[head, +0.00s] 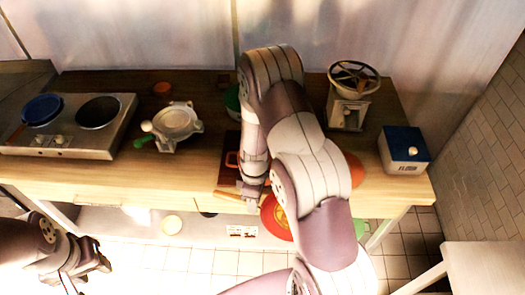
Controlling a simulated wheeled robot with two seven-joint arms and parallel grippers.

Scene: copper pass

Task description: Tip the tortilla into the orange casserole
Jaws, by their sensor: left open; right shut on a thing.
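My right arm reaches across the middle of the head view, and its gripper (252,198) points down at the counter's front edge. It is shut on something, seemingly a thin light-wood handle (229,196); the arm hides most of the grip. A red-orange round piece (274,217) shows just right of this gripper, partly behind the arm; I cannot tell whether it is held. Another orange round thing (355,170), possibly the casserole, shows on the counter behind the arm, mostly hidden. My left gripper (88,268) is open and empty at lower left, off the counter.
A hob (70,143) with a blue pan (42,110) stands at the counter's left. A grey press-like device (177,123), a wheeled grinder (346,112) and a blue box (404,150) stand along it. Bare counter (100,176) lies at the front left. A lower shelf holds small items.

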